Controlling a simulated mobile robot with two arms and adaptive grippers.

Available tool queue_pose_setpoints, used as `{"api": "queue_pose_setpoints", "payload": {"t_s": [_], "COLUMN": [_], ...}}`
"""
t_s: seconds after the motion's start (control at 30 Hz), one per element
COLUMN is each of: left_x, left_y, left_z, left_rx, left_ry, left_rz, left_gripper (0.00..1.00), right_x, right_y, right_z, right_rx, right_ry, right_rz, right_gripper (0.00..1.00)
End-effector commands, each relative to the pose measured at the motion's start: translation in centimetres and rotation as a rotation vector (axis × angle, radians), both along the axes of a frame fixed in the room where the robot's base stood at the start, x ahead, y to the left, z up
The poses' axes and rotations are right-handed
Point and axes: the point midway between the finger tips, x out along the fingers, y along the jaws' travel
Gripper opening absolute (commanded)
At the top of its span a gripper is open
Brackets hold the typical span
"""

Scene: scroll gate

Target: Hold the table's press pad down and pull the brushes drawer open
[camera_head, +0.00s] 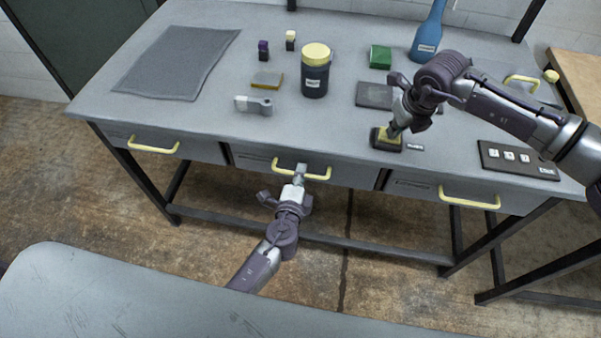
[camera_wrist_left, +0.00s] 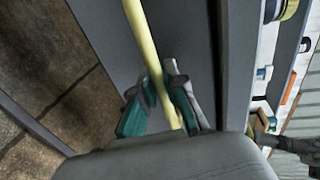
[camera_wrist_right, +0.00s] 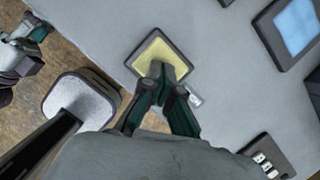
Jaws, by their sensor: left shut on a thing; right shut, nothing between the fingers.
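My left gripper (camera_head: 299,174) is shut on the yellow handle (camera_head: 318,176) of the middle drawer (camera_head: 256,160). The left wrist view shows the handle bar (camera_wrist_left: 137,30) between its fingers. I cannot read a label on this drawer or tell whether it stands slightly open. The press pad (camera_head: 381,140), a yellow plate in a dark square frame, is on the table near the front edge right of the middle. My right gripper (camera_head: 395,132) is shut and empty, pointing down with its tips at the pad. The right wrist view shows the tips over the yellow plate (camera_wrist_right: 154,53).
The table (camera_head: 220,125) has a left drawer (camera_head: 200,150) and a right drawer (camera_head: 415,187). A jar (camera_head: 314,80), a blue bottle (camera_head: 426,38), a green block (camera_head: 380,57) and a grey mat (camera_head: 180,62) stand or lie on top. A button panel (camera_head: 518,160) is at right.

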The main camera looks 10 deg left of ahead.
Motion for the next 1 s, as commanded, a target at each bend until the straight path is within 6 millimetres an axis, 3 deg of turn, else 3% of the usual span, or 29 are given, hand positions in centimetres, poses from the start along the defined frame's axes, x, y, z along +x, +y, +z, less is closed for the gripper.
{"api": "queue_pose_setpoints", "payload": {"t_s": [0.27, 0.6, 0.93, 0.97, 1.0], "left_x": [-0.3, -5.8, -6.0, -6.0, -6.0], "left_y": [0.0, 0.1, 0.0, 0.1, 0.1], "left_z": [-0.1, -0.1, 0.0, 0.0, 0.0], "left_rx": [0.001, 0.002, 0.0, 0.0, 0.0], "left_ry": [0.0, 0.001, 0.0, -0.001, -0.001], "left_rz": [0.0, 0.001, 0.001, 0.001, 0.001], "left_gripper": [0.0, 0.0, 0.0, 0.16, 0.22], "right_x": [-0.2, -0.1, -0.2, -0.2, -0.2], "right_y": [-0.1, -0.1, -0.1, -0.1, -0.1], "right_z": [-0.3, -0.3, -0.3, -0.3, -0.3], "right_rx": [-0.003, -0.004, -0.003, -0.003, -0.003], "right_ry": [0.005, 0.005, 0.006, 0.006, 0.006], "right_rz": [0.0, 0.0, 0.0, 0.0, 0.0], "right_gripper": [0.0, 0.0, 0.0, 0.0, 0.0]}}
